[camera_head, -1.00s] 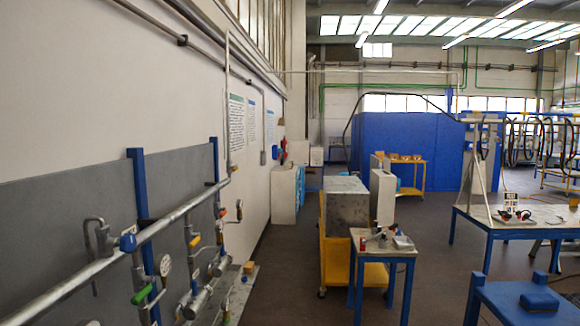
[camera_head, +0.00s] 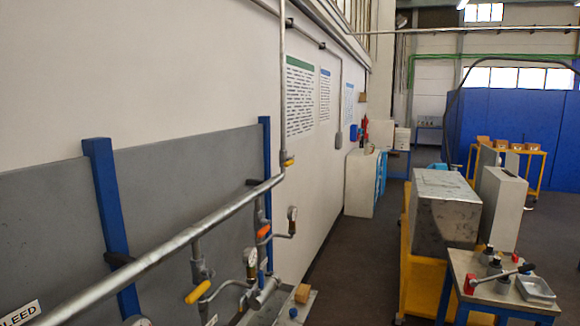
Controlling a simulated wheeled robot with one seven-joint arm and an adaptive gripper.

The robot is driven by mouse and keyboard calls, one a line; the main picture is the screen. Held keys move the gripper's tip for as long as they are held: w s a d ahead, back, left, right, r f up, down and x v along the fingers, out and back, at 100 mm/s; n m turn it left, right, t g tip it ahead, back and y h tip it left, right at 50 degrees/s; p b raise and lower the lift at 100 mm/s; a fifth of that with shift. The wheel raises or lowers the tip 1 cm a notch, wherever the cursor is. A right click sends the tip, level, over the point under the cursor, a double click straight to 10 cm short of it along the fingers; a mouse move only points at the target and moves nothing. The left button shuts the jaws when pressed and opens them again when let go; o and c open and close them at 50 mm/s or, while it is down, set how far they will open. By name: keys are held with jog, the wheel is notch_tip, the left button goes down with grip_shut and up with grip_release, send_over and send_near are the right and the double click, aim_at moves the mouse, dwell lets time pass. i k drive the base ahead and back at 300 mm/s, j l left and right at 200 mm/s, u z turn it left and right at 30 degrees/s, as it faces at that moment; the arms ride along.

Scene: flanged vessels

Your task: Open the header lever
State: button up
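A grey header pipe (camera_head: 190,228) runs along the grey panel from the lower left up to a vertical pipe. A small yellow handle (camera_head: 288,162) is at its far end. Below the pipe are an orange lever handle (camera_head: 263,232) and a yellow lever handle (camera_head: 198,292) on smaller pipework. I cannot tell which of these is the header lever, or whether it is open or closed. My gripper is not in view.
Pressure gauges (camera_head: 250,258) sit among the pipework. A BLEED label (camera_head: 20,313) is at the lower left. A small table (camera_head: 500,283) with a red-ended tool and a yellow cart (camera_head: 420,270) stand at right. Dark floor (camera_head: 350,270) lies clear between panel and cart.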

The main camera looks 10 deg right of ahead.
aim_at(289, 163)
jog(key=i+j, duration=0.1)
jog(key=i, duration=0.3)
jog(key=i+j+z, duration=0.1)
jog(key=i, duration=0.35)
